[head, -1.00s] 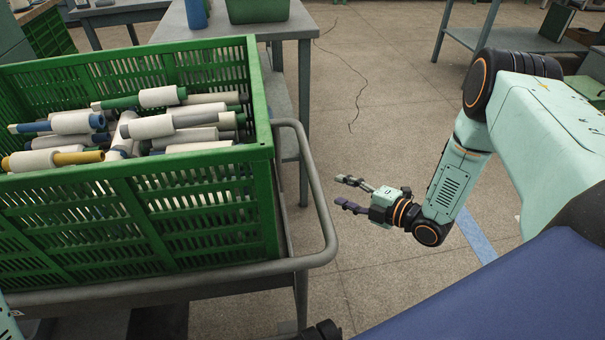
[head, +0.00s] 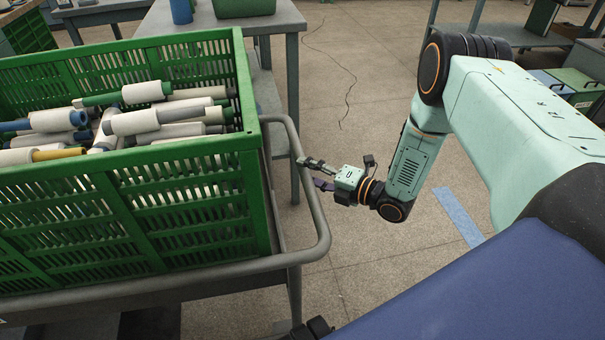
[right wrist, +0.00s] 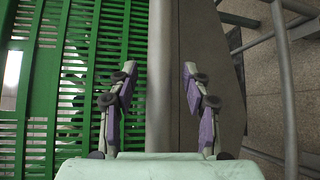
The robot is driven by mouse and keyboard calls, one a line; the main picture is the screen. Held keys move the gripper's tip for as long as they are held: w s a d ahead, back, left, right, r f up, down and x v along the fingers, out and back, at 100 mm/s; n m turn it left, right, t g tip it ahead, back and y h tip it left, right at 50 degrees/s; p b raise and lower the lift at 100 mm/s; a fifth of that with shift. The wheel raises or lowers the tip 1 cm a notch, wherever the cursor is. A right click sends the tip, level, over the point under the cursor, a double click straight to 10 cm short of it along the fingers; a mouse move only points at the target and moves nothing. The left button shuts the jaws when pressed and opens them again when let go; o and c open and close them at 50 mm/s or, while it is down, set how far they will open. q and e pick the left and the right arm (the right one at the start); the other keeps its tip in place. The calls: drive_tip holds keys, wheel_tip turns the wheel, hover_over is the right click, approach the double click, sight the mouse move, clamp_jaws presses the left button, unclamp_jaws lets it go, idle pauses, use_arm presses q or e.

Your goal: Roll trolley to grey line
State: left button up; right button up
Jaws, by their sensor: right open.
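The trolley has a grey tube handle (head: 318,205) along its right side and carries a green slatted crate (head: 256,205). My right gripper (head: 309,172) is open at the handle's right-hand bar, beyond the crate's right wall. In the right wrist view the grey bar (right wrist: 160,110) runs lengthwise between the two spread fingers, with the crate (right wrist: 40,100) to the left. Neither finger clearly touches the bar. My left gripper is not in view.
The crate holds several yarn bobbins (head: 140,120). A grey table (head: 275,20) stands close behind the trolley. A blue floor stripe (head: 457,215) lies to the right, beyond my right arm. A thin dark cable (head: 349,90) lies on the otherwise open tiled floor.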

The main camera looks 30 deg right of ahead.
drive_tip(key=shift+x, duration=1.05)
clamp_jaws()
